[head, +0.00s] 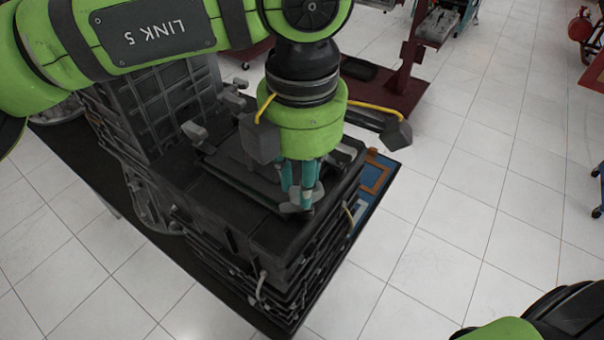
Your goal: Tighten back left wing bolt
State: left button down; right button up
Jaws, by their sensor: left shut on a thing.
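My left gripper (303,197) comes down from above over the dark engine block (205,190). Its teal fingers are shut on a grey wing bolt (290,208) near the block's front right corner in the picture. The fingers hide much of this bolt, and I cannot tell how deep it sits. Another grey wing bolt (194,131) stands at the left of the block's top, and one more (232,98) shows farther back. My right gripper is out of view.
The engine stands on a dark table with a blue tray (378,165) at its right edge. A dark red stand (400,90) is behind. White tiled floor (430,240) lies open on the right. Part of my right arm shows at the bottom right.

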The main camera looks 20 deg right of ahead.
pick_arm(q)
jog(key=shift+d+f+m+b, duration=0.1)
jog(key=shift+f+m+b, duration=0.1)
jog(key=shift+m+b, duration=1.1)
jog(key=shift+m, duration=0.7)
jog(key=shift+d+m+b, duration=0.1)
jog(key=shift+m+b, duration=0.25)
jog(key=shift+m, duration=0.85)
jog(key=shift+d+r+m, duration=0.1)
jog(key=shift+r+m, duration=0.05)
jog(key=shift+m, duration=1.35)
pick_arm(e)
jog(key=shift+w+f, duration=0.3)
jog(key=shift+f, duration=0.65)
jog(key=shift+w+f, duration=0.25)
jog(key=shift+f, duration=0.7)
pick_arm(q)
jog(key=c, duration=1)
grip_release()
jog(key=shift+c, duration=0.2)
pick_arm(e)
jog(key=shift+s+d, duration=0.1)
